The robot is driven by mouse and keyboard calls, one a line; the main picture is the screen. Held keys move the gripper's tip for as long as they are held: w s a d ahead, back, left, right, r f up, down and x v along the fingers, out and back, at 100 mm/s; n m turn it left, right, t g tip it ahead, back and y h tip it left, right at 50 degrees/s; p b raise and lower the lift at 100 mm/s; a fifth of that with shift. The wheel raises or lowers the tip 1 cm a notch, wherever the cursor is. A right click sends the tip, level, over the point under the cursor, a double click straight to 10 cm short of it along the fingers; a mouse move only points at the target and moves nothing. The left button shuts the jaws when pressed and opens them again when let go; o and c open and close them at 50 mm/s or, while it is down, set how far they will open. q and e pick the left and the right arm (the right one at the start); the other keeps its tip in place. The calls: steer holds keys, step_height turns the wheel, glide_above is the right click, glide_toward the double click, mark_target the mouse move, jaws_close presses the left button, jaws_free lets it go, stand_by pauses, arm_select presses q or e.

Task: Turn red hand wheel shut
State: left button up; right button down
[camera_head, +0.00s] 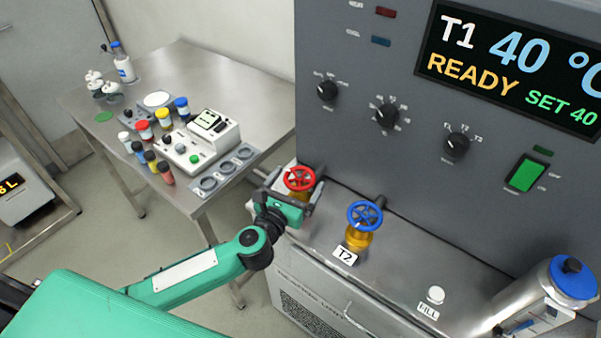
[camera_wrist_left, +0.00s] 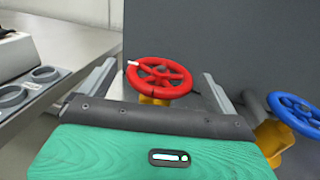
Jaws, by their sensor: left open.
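The red hand wheel (camera_head: 300,178) sits on a brass valve at the left end of the steel ledge, in front of the grey cabinet. In the left wrist view the red wheel (camera_wrist_left: 160,77) shows spokes and a white mark on its left rim. My left gripper (camera_head: 298,190) is open, with one finger on each side of the red wheel. In the wrist view its fingers stand apart to the left and right of the wheel (camera_wrist_left: 155,85); whether either touches the rim I cannot tell. My right gripper is not in view.
A blue hand wheel (camera_head: 365,215) on a brass valve, labelled T2, stands to the right. Further right are a white FILL cap (camera_head: 436,294) and a steel cylinder with a blue top (camera_head: 574,278). A steel table (camera_head: 255,92) with bottles and a device stands at left.

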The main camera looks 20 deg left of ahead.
arm_select(q)
steer(key=shift+w+d, duration=0.25)
steer(key=shift+w, duration=0.95)
steer(key=shift+c, duration=0.2)
steer(key=c, duration=0.9)
steer(key=shift+c, duration=0.2)
steer(key=shift+m+h+p, duration=0.3)
steer(key=shift+h, duration=0.2)
